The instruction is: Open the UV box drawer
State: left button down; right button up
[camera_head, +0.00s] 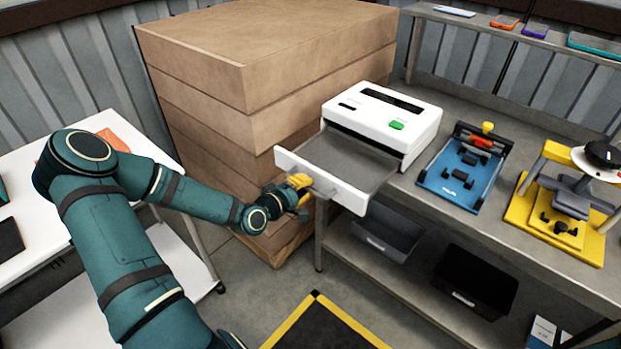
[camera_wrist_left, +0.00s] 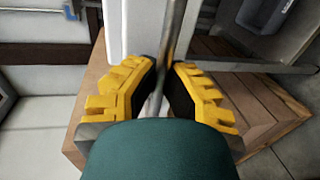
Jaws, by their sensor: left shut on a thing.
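The white UV box (camera_head: 383,118) stands on the grey workbench, with a green button and a dark slot on top. Its drawer (camera_head: 345,160) is pulled far out towards the front left, and its grey inside looks empty. My left gripper (camera_head: 308,188), with yellow fingers, is at the drawer's front panel. In the left wrist view the fingers (camera_wrist_left: 163,85) are closed around the metal handle bar (camera_wrist_left: 172,35), with the white drawer front (camera_wrist_left: 120,30) beside it. My right gripper is not in view.
Stacked cartons (camera_head: 262,70) stand behind my left forearm. A blue fixture (camera_head: 460,180) and a yellow press (camera_head: 560,215) are right of the box. Dark bins (camera_head: 475,280) sit on the lower shelf. A white table (camera_head: 30,165) is at the left.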

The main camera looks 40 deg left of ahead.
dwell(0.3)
pick_arm(q)
jog(key=c, duration=1)
grip_release()
jog(key=shift+s, duration=0.1)
jog(key=v, duration=1.2)
jog(key=w+d+f+m+g+h, duration=0.1)
jog(key=d+f+m+g, duration=0.2)
jog(key=d+f, duration=0.3)
jog(key=d+f+m+g+h, duration=0.2)
jog(key=d+f+m+g, duration=0.1)
jog(key=d, duration=0.6)
jog(key=w+d+f+m+g+h, duration=0.1)
jog(key=d+f+m+g, duration=0.2)
jog(key=d+f, duration=0.3)
jog(key=s+d+f+m+g, duration=0.1)
jog(key=s+d+m, duration=0.1)
jog(key=d, duration=0.1)
jog(key=s+d+f+m+g, duration=0.1)
jog(key=s+d+m+g, duration=0.1)
jog(key=s+d+f+m+g+y, duration=0.1)
jog(key=s+d+m+g, duration=0.1)
jog(key=s+d, duration=0.1)
jog(key=shift+d+f+m, duration=0.15)
jog(key=shift+d+m, duration=0.15)
jog(key=shift+d, duration=0.05)
